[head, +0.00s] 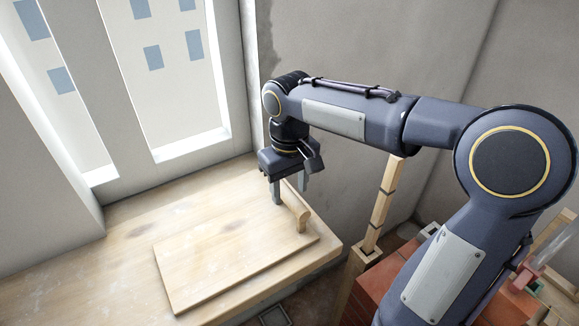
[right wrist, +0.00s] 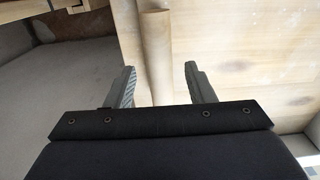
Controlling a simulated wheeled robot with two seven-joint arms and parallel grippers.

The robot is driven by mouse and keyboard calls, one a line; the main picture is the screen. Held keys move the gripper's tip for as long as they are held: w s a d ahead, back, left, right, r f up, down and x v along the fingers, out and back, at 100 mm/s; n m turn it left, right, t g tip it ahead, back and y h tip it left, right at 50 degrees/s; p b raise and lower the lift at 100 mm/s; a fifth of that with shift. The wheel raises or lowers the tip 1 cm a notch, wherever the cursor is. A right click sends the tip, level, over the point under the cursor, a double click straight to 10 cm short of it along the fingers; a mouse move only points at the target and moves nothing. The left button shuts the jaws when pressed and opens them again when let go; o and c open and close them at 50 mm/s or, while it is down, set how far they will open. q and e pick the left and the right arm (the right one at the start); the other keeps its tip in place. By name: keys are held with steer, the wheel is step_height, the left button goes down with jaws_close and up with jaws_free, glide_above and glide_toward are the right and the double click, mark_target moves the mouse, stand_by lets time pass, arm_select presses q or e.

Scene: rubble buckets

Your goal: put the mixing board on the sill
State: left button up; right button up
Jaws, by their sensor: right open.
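The mixing board (head: 230,258) is a pale wooden rectangle with a rounded wooden handle (head: 297,208). It lies flat on the wooden sill (head: 115,258) below the window, near the sill's right end. My right gripper (head: 289,198) is at the handle with its fingers pointing down. In the right wrist view my right gripper (right wrist: 160,72) is open, its two fingers apart on either side of the handle (right wrist: 156,45), with gaps showing on both sides. My left gripper is not in view.
The window (head: 165,75) rises behind the sill, and a grey wall (head: 350,50) stands behind my right arm. A wooden post (head: 381,205) stands to the right of the sill. The sill's left part is clear.

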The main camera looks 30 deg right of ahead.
step_height(320, 180, up, 6)
steer(key=shift+f, duration=0.15)
steer(key=shift+s, duration=0.15)
steer(key=s+a+f+m+t+y, duration=0.1)
steer(key=s+f, duration=0.3)
steer(key=s, duration=0.4)
steer(key=s+a+f+m+t+y, duration=0.1)
steer(key=s+a+f+t+y, duration=0.1)
steer(key=s, duration=0.6)
step_height(320, 180, down, 3)
steer(key=a+t, duration=0.1)
steer(key=t, duration=0.1)
steer(key=shift+s+a+t+y, duration=0.2)
steer(key=shift+t+y, duration=0.1)
steer(key=shift+y, duration=0.1)
steer(key=shift+f, duration=0.1)
